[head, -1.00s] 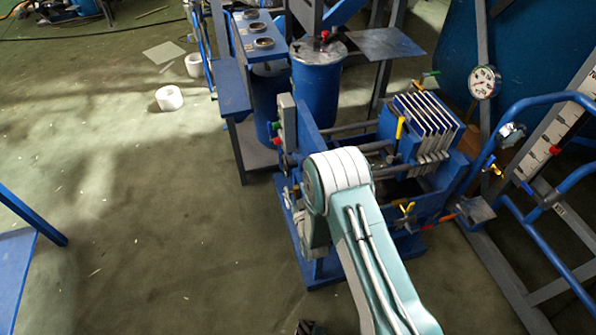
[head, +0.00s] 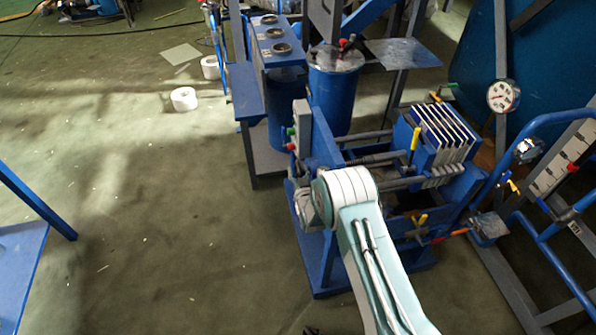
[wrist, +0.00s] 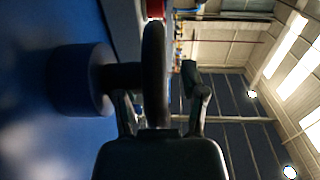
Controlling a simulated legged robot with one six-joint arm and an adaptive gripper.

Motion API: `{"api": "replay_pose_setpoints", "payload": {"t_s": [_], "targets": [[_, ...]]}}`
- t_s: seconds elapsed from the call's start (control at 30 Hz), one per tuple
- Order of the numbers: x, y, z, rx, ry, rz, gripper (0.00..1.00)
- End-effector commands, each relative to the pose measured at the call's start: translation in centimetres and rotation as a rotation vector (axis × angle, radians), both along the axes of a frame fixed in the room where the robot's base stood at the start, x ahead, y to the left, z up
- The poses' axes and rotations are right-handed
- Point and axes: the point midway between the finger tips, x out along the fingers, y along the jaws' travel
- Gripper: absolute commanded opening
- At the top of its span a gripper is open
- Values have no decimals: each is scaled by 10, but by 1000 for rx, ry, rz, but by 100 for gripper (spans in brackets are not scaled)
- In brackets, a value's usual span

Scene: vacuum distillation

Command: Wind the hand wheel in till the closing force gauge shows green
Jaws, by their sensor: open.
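The hand wheel (wrist: 154,60) shows in the wrist view as a dark rim seen nearly edge-on, on a short dark shaft that comes out of a blue cylinder (wrist: 80,80). My gripper (wrist: 158,88) is open, with one finger on each side of the rim. I cannot tell if either finger touches it. In the head view my arm hides the wheel and gripper, at the near end of the blue plate press (head: 330,150). A round white dial gauge (head: 503,96) stands on a post behind the press; its reading is too small to tell.
Blue drums (head: 335,95) and a bench with round openings (head: 275,45) stand behind the press. A blue tube rail (head: 560,120) is at the right. A blue table (head: 20,260) is at the left edge.

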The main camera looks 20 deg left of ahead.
Motion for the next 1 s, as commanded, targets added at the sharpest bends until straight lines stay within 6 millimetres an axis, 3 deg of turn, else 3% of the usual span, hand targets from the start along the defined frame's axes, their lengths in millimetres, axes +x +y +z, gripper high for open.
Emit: {"api": "replay_pose_setpoints", "payload": {"t_s": [0.1,0.13,0.23,0.27,0.67,1.0], "targets": [[0,-1,0,1,1,0,54],[0,-1,0,1,1,0,50],[0,-2,1,2,0,-1,5],[0,-2,1,2,0,-1,0],[0,-1,0,14,-22,-1,0],[-2,-2,-1,116,-187,0,0]]}}
